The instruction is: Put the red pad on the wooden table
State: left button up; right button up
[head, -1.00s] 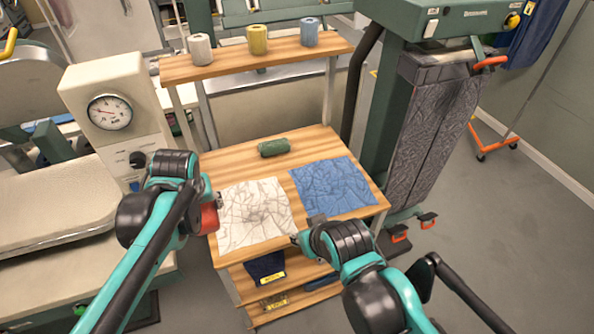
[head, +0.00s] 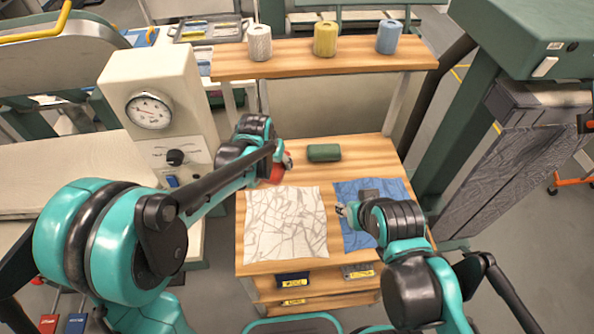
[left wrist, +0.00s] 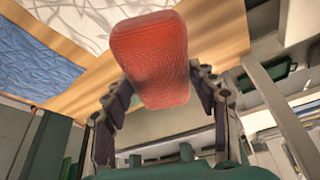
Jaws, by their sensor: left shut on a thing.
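The red pad (left wrist: 152,60) is gripped between the fingers of my left gripper (left wrist: 165,92) in the left wrist view. In the head view my left gripper (head: 280,168) is over the back left part of the wooden table (head: 372,155). Only a little of the red pad (head: 271,177) shows there, behind my arm. I cannot tell whether the pad touches the wood. My right gripper (head: 345,209) is over the table's right side, at the blue cloth's left edge; its opening is too small to judge.
A green pad (head: 323,152) lies near the table's back. A white wrinkled cloth (head: 285,225) and a blue cloth (head: 362,240) cover the front. A shelf (head: 300,62) with several rolls stands behind. A machine with a gauge (head: 150,110) is left. Bare wood shows beside the green pad.

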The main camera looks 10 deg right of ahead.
pick_arm(q)
jog(key=w+f, duration=0.2)
jog(key=w, duration=0.1)
jog(key=w+f+b, duration=0.1)
jog(key=w, duration=0.2)
jog(key=w+a+f+b, duration=0.1)
jog(key=w+f, duration=0.1)
jog(key=w, duration=0.1)
jog(key=shift+a+f, duration=0.1)
jog(key=shift+f, duration=0.25)
jog(key=shift+w+f+b, duration=0.1)
jog(key=shift+f+b, duration=0.65)
jog(key=shift+f, duration=1.25)
jog(key=shift+r, duration=0.1)
jog(key=o, duration=1.4)
jog(key=shift+f, duration=0.2)
jog(key=shift+r, duration=0.1)
